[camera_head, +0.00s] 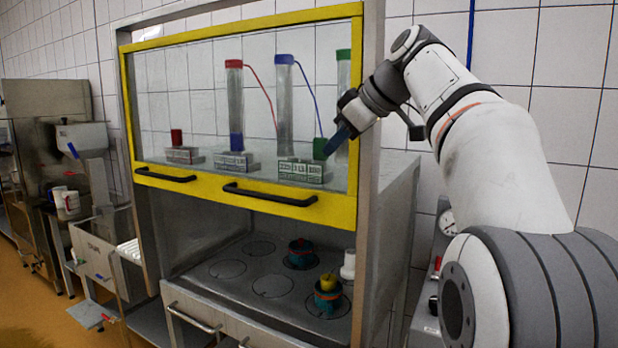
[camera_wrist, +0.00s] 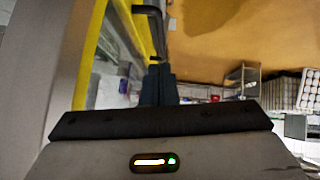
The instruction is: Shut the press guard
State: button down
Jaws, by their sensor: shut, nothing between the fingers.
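The press guard (camera_head: 240,198) is a clear panel in a yellow frame with two black handles along its lower bar. It stands raised, with the press chamber open below it. My gripper (camera_head: 333,146) is shut and empty, in front of the guard's right side and above the right handle (camera_head: 270,194). In the wrist view my closed fingers (camera_wrist: 160,72) point along the yellow frame (camera_wrist: 92,50), with a black handle (camera_wrist: 150,14) beyond the fingertips. I cannot tell whether the fingers touch the frame.
In the open chamber, two teal moulds (camera_head: 328,300) and a white piece (camera_head: 348,264) stand on the press bed (camera_head: 225,268) with its round marks. Behind the panel are coloured cylinders (camera_head: 284,95) with tubes. A drawer (camera_head: 195,318) lies below. Steel equipment (camera_head: 95,240) stands at left.

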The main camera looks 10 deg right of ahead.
send_near(298, 200)
jog(key=w+a, duration=0.2)
jog(key=a, duration=0.1)
jog(key=f, duration=0.2)
jog(key=w+f, duration=0.1)
jog(key=f, duration=0.1)
jog(key=shift+w+d+p, duration=0.1)
jog(key=shift+w+p, duration=0.15)
jog(key=shift+p, duration=0.05)
